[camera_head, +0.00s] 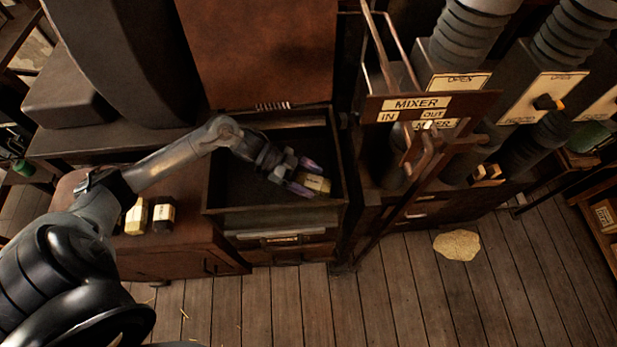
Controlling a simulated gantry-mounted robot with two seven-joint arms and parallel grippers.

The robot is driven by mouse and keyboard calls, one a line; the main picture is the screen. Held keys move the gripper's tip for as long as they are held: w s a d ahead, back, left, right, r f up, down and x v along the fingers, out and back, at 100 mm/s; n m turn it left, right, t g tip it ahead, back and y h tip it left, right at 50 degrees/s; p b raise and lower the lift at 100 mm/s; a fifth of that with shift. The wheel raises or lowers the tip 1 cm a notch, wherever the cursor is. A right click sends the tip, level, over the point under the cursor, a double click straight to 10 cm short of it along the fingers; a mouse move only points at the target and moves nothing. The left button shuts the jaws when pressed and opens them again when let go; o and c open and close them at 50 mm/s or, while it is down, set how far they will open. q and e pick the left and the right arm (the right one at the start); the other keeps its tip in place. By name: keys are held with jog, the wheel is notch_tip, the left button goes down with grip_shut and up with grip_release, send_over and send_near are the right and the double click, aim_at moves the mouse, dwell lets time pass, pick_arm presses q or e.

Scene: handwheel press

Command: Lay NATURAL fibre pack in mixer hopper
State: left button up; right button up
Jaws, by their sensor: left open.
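My left arm comes in from the left, and its gripper (305,176), with purple fingertips, reaches down into a dark open bin (332,135). The gripper is open. A small tan pack (317,184) with a pale label lies in the bin right at the fingertips. I cannot tell whether they touch it, and its label is too small to read. Two more packs, a pale yellow one (136,218) and a dark one with a pale label (163,216), stand on the brown cabinet (185,250) at the left. I cannot tell which is marked NATURAL. My right gripper is not in view.
A sign reading MIXER, IN and OUT (415,105) hangs on a frame with copper-coloured rods right of the bin. Ribbed ducts with OPEN labels (460,82) stand at the upper right. A pale flat patch (457,245) lies on the otherwise mostly clear plank floor.

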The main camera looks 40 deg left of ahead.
pick_arm(q)
jog(key=shift+r, duration=0.15)
jog(key=v, duration=0.6)
jog(key=shift+s+a+r, duration=0.3)
jog(key=shift+a+r, duration=0.05)
jog(key=shift+a, duration=0.25)
